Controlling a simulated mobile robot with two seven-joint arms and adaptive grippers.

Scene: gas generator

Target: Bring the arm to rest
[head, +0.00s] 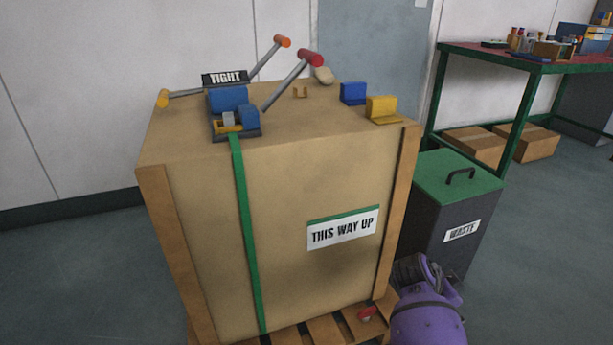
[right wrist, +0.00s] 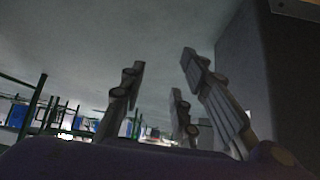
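My right arm comes in at the bottom right of the head view, purple. My right gripper (head: 412,270) is dark and sits low between the large crate (head: 285,215) and the waste bin (head: 437,215), partly hidden by its own arm. In the right wrist view the fingers of my right gripper (right wrist: 164,70) stand apart with nothing between them. A dark upright surface (right wrist: 265,80) is close on the right there, perhaps the bin's side. My left gripper is not in view.
The crate stands on a pallet (head: 325,328), with a green strap (head: 245,235) down its front. On top are a "TIGHT" sign (head: 225,78), a blue-grey ratchet (head: 235,115), levers, blue (head: 353,93) and yellow (head: 382,107) blocks. A green-framed table (head: 480,55) stands behind right.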

